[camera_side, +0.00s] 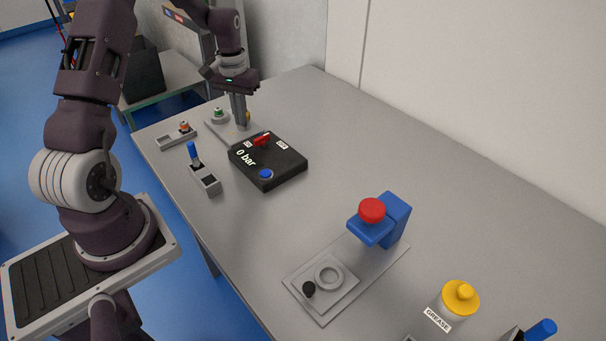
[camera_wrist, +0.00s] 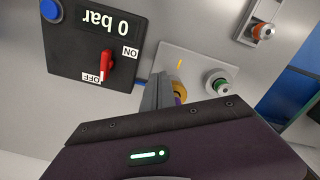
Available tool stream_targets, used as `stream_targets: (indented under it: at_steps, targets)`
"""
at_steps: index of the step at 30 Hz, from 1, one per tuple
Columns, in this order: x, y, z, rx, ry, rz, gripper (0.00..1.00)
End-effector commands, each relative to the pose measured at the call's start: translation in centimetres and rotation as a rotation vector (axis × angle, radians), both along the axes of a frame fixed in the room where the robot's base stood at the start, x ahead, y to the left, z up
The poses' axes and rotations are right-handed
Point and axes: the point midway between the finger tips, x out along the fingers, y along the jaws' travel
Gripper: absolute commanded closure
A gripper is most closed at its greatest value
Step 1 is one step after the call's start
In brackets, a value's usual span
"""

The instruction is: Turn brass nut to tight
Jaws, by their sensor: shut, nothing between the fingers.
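The brass nut (camera_wrist: 180,89) shows in the wrist view as a gold ring beside my fingers, mostly hidden by them and by my gripper's body. In the side view only a small yellow edge of the brass nut (camera_side: 248,117) shows just right of my fingers. It sits on a light grey plate (camera_wrist: 194,61) with a short yellow line on it. My gripper (camera_side: 241,124) is shut and empty, pointing down close beside the nut; I cannot tell whether it touches. The fingers also show in the wrist view (camera_wrist: 157,80). The nut's own mark is not clear.
A green knob (camera_wrist: 218,84) stands on the same plate. A black box (camera_side: 285,165) reads 0 bar, with a red switch (camera_wrist: 107,66) toward OFF. An orange-topped slider (camera_side: 184,127) and a blue lever (camera_side: 193,152) stand nearby. A blue press (camera_side: 394,219) is farther right.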

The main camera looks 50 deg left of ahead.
Motion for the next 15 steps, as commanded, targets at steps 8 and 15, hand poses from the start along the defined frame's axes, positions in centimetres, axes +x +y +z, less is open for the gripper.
stream_targets:
  at_steps: [8,15]
  targets:
    - [0.05,0.09,0.02,0.000,0.000,0.000,1.00]
    - [0.19,0.29,0.02,0.000,0.000,0.000,1.00]
